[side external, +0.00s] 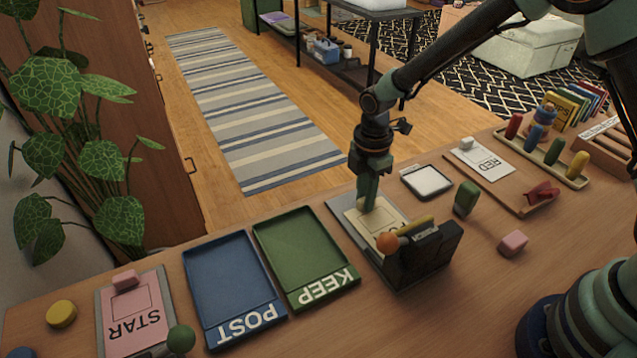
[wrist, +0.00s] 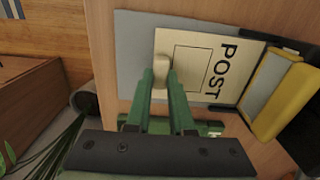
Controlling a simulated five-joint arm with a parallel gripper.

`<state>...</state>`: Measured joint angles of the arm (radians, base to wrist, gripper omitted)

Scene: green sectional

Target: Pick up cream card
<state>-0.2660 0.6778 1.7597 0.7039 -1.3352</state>
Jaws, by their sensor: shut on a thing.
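The cream card (side external: 384,229) bears the word POST and lies over a grey board (side external: 343,204). In the wrist view the cream card (wrist: 225,85) shows flat, with a pale upright knob (wrist: 163,62) near its left end. My gripper (side external: 366,203) points down at the card's far end and is shut on that knob. In the wrist view my gripper's green fingers (wrist: 163,80) flank the knob. I cannot tell whether the card is touching the board. The black holder hides part of the card's near end in the side view.
A black holder (side external: 424,258) with an orange ball (side external: 387,242) stands close in front. The green KEEP tray (side external: 297,250) and blue POST tray (side external: 228,282) lie to the left. A pink STAR card (side external: 135,318) lies farther left. A green block (side external: 466,198) and pink block (side external: 513,243) are right.

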